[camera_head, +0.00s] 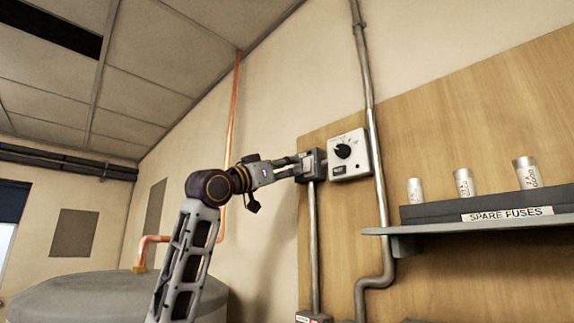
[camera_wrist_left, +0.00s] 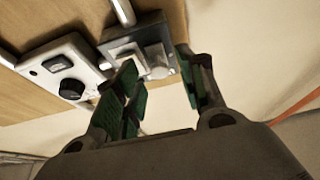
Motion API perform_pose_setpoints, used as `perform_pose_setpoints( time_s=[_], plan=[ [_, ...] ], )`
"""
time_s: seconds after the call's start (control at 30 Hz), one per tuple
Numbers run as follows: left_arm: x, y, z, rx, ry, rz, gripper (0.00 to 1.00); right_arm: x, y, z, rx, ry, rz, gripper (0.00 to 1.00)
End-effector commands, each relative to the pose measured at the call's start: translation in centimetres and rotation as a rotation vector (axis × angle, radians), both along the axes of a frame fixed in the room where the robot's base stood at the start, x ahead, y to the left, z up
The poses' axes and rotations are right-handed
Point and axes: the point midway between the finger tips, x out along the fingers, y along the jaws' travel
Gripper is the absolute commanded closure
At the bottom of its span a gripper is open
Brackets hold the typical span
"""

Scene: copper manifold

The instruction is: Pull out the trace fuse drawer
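A dark grey fuse box (camera_head: 313,160) is mounted on the wooden wall panel, beside a white control unit with a black knob. In the left wrist view, the fuse box (camera_wrist_left: 166,30) has lighter grey raised parts (camera_wrist_left: 157,57) on its face; I cannot tell for certain which one is the drawer. My left gripper (camera_head: 292,167) reaches the box from the left in the head view. In the left wrist view, the green-padded fingers of my left gripper (camera_wrist_left: 158,65) are apart, with the box's face beyond and between their tips. Contact is unclear. My right gripper is not in view.
The white control unit (camera_head: 348,156) sits close to the right of the box. A grey conduit (camera_head: 374,150) runs vertically beside it. A shelf (camera_head: 440,230) labelled spare fuses holds upright metal cylinders (camera_head: 463,183). A large grey tank (camera_head: 90,295) stands at lower left.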

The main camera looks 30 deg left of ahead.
Motion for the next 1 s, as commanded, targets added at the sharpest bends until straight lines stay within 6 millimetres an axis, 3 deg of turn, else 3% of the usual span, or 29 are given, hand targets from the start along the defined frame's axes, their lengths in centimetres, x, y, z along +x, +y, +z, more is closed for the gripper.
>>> perform_pose_setpoints(
  time_s=[0.47,0.8,1.0],
  plan=[
    [0.66,-0.23,0.28,0.000,0.000,0.001,0.60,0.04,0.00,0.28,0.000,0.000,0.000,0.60],
    [0.65,-0.23,0.27,0.000,0.000,0.001,1.00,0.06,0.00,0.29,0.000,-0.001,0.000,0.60],
    [0.64,-0.21,0.27,0.000,0.000,0.001,1.00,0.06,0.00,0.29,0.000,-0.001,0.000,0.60]
  ],
)
